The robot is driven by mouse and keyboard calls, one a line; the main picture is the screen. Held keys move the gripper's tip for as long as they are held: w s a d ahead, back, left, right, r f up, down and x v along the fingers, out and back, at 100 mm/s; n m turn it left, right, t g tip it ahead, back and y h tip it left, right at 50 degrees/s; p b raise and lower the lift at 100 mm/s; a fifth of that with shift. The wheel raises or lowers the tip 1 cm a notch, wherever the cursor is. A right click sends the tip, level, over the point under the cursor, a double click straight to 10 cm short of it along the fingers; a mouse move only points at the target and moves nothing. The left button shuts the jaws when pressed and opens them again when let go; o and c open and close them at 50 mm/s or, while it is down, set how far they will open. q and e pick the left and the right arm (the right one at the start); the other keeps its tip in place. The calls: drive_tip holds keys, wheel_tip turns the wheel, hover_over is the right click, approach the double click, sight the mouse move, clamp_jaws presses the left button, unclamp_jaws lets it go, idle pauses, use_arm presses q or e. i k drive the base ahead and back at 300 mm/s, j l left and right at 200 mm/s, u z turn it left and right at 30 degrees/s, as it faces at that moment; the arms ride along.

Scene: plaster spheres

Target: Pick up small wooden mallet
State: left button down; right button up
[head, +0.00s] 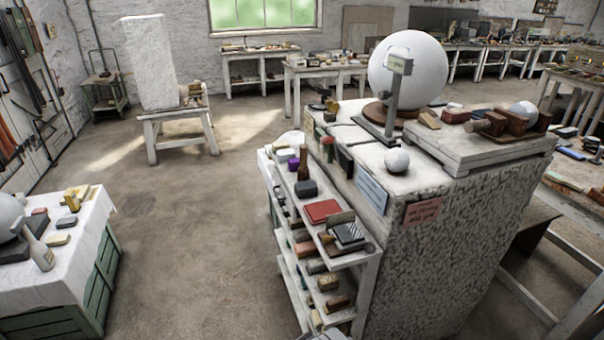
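I cannot pick out the small wooden mallet with certainty. A brown wooden piece with a rounded end (484,126) lies on the raised board on top of the plaster block, beside a brown wooden block; it may be a mallet or part of a holder. A slim brown upright wooden piece (303,163) stands on the top shelf of the rack at the block's left side; it could be a handle. Both are small in the picture.
A large white sphere (408,70) sits on the speckled block (470,215), behind a grey stand (393,105). A small white sphere (397,160) lies near the front. A cloth-covered table (85,235) is at left. Floor (190,230) between is clear.

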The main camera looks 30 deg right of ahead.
sight(303, 171)
drive_tip(key=i+z, duration=0.4)
drive_tip(key=i, duration=0.8)
